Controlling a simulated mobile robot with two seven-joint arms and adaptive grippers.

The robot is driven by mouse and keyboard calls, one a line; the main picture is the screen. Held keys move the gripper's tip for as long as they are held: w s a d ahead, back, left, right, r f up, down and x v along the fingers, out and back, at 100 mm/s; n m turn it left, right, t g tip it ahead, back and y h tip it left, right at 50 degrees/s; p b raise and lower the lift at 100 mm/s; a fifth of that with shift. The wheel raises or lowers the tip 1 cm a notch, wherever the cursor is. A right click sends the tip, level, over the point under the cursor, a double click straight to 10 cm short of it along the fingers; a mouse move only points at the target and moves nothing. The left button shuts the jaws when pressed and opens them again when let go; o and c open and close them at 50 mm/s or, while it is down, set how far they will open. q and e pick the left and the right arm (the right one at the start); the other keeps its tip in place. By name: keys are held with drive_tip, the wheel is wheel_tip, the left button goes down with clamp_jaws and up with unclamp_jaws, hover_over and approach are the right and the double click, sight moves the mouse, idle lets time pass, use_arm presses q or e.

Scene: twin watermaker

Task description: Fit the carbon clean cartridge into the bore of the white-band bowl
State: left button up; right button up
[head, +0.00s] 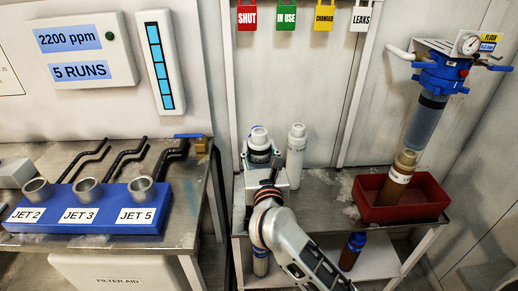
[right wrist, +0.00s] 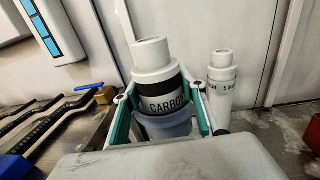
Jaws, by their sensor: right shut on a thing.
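A blue-grey, bowl-like rim (right wrist: 166,125) surrounds the cartridge's lower part between the fingers. I take this as the bowl; its white band is hidden, and how deep the cartridge sits cannot be told. My left gripper is not in view.
A white cartridge (head: 296,152) stands close on the right, also in the right wrist view (right wrist: 221,85). A red tray (head: 440,205) holds a brown cartridge (head: 401,172) beneath a blue filter head (head: 440,75). A blue jet block (head: 60,198) is left. The tabletop between white cartridge and tray is clear.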

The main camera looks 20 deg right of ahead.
drive_tip(key=shift+f, duration=0.2)
drive_tip(key=o, duration=1)
drive_tip(key=shift+s+f, duration=0.1)
drive_tip(key=shift+f, duration=0.05)
drive_tip(key=v, duration=1.2)
drive_tip(key=shift+r, duration=0.2)
